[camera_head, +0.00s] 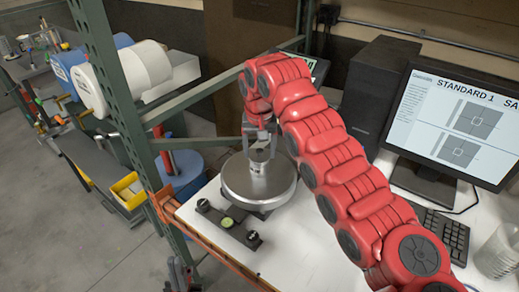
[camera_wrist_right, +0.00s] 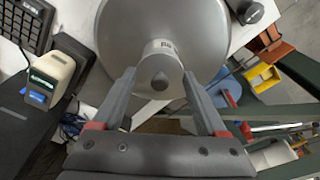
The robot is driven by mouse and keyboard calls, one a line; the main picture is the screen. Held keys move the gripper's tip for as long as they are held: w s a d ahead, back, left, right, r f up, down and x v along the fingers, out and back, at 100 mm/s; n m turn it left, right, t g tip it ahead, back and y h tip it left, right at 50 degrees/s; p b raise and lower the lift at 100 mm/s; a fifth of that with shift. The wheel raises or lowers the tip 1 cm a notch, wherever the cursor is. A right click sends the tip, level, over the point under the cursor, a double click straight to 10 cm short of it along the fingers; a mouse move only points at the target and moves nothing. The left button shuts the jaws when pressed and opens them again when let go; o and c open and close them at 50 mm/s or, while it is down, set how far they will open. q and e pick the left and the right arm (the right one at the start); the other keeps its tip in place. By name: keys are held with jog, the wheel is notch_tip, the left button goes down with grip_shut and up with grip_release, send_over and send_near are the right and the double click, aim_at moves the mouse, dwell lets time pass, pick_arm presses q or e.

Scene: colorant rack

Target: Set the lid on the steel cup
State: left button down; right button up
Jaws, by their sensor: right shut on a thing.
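The steel cup (camera_head: 258,164) stands upright on the round metal plate of a scale. A small grey lid with a knob (camera_wrist_right: 160,80) is at the cup's mouth, between the fingers. My right gripper (camera_head: 260,135) points down above the cup and is shut on the lid; it also shows in the right wrist view (camera_wrist_right: 160,76). Whether the lid touches the rim is unclear.
The scale plate (camera_head: 239,190) sits on the white table (camera_head: 300,245). A bar with black knobs (camera_head: 228,222) lies in front of it. A green rack post (camera_head: 115,85) stands left. A monitor (camera_head: 455,115), keyboard (camera_head: 440,230) and clear cups (camera_head: 498,252) are right.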

jog(key=shift+f, duration=0.3)
jog(key=o, duration=1.3)
jog(key=shift+r, duration=0.1)
jog(key=shift+c, duration=0.2)
jog(key=r, duration=0.1)
jog(key=r+b, duration=0.1)
jog(key=r, duration=0.3)
jog(key=shift+s+b, duration=0.3)
notch_tip(320, 180, up, 12)
jog(key=s+p, duration=0.1)
jog(key=p, duration=1.1)
jog(key=shift+s+r, duration=0.15)
jog(key=shift+s, duration=0.15)
